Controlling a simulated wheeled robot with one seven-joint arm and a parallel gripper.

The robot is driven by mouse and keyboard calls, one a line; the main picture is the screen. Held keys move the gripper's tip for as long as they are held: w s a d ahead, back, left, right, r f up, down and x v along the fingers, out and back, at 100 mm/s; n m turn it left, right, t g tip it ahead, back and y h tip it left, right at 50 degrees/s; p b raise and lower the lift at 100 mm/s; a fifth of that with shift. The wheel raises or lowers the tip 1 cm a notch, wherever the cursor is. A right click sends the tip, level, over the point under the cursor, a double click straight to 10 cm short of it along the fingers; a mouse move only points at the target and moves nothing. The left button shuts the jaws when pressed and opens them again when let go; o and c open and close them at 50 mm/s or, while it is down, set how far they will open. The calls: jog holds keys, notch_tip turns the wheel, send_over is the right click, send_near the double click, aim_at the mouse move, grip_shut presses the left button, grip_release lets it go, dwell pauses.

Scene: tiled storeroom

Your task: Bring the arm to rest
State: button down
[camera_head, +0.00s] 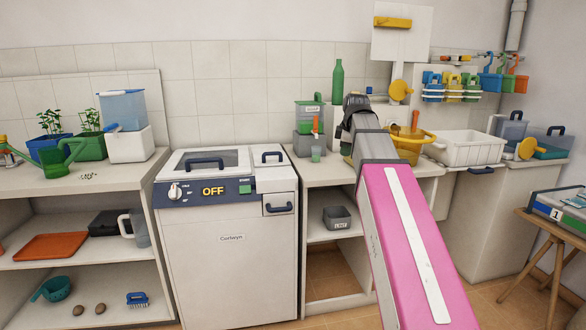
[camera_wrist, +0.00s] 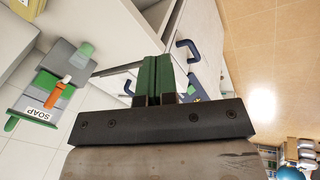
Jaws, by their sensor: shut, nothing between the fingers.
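My arm reaches forward from the lower right of the head view, with its pink link in front. My gripper (camera_wrist: 158,76) shows in the wrist view with its two green-padded fingers together and nothing between them. In the head view the wrist end of the arm is over the counter, in front of the tiled wall, and hides the fingertips. The wrist view is tilted and shows the soap box (camera_wrist: 38,112) to the left of the fingers.
The white washing machine (camera_head: 229,238) reads OFF and stands left of the arm. The soap box (camera_head: 309,117), a green bottle (camera_head: 338,83) and a yellow pot (camera_head: 409,146) are close to the wrist. A white basin (camera_head: 466,149) stands to the right.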

jog(key=s+f+m+g, duration=0.1)
jog(key=s+f+m, duration=0.4)
jog(key=f, duration=1)
jog(key=s+f+m+g, duration=0.1)
jog(key=s+f+m, duration=0.4)
jog(key=f, duration=0.9)
jog(key=s+f+m+g, duration=0.2)
jog(key=s+f+m, duration=0.3)
jog(key=s+f, duration=0.4)
notch_tip(320, 180, down, 7)
jog(key=shift+d+r+m+h, duration=0.2)
jog(key=shift+m+h, duration=0.1)
jog(key=shift+h, duration=0.1)
jog(key=c, duration=1.8)
grip_release()
jog(key=shift+s, duration=0.1)
